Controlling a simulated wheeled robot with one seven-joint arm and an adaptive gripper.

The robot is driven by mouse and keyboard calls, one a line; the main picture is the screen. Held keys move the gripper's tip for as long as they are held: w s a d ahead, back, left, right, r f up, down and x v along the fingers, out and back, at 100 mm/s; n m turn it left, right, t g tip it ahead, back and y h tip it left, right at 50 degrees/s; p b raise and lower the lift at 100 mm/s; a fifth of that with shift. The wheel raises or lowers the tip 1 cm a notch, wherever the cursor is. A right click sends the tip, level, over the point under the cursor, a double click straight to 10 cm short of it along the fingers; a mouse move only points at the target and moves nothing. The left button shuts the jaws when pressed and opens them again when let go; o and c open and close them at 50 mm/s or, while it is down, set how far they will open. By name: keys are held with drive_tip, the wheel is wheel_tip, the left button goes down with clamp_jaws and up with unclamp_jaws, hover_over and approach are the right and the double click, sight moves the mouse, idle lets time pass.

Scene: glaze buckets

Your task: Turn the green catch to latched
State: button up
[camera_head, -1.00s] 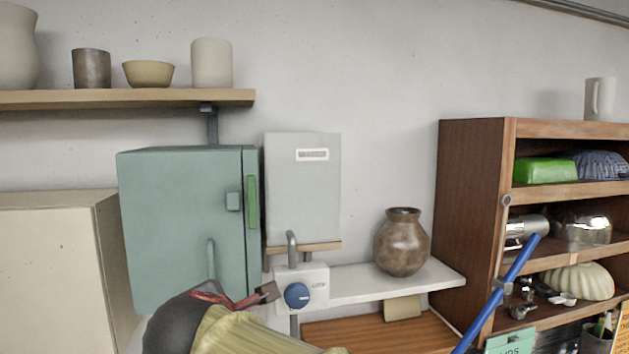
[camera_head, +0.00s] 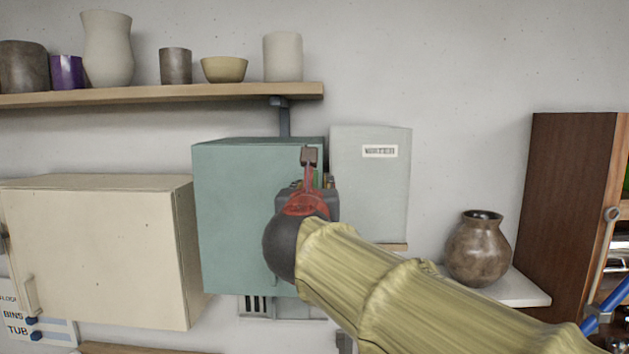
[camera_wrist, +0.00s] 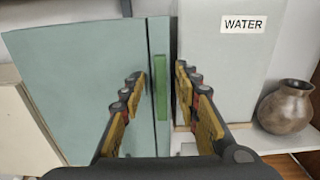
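The green catch is a narrow upright bar on the front right edge of the teal cabinet (camera_head: 235,215). In the wrist view the catch (camera_wrist: 161,88) stands vertical between my fingers. In the head view only a green sliver (camera_head: 318,179) shows; my gripper hides the rest. My gripper (camera_wrist: 160,75) is open, with one finger on each side of the catch and a visible gap between the tips. I cannot tell whether either finger touches it. In the head view my gripper (camera_head: 309,157) is in front of the cabinet's right edge.
A grey box labelled WATER (camera_head: 370,190) is close beside the cabinet on the right. A brown vase (camera_head: 478,250) stands on a white shelf further right. A cream cupboard (camera_head: 100,250) is at left. A wooden shelf (camera_head: 200,93) with several pots runs above.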

sight(314, 183)
drive_tip(key=w, duration=0.2)
drive_tip(key=shift+w, duration=0.3)
drive_tip(key=shift+w+d+p, duration=0.15)
drive_tip(key=shift+w+p, duration=0.15)
drive_tip(key=shift+w, duration=0.2)
drive_tip(key=shift+c, duration=0.5)
clamp_jaws()
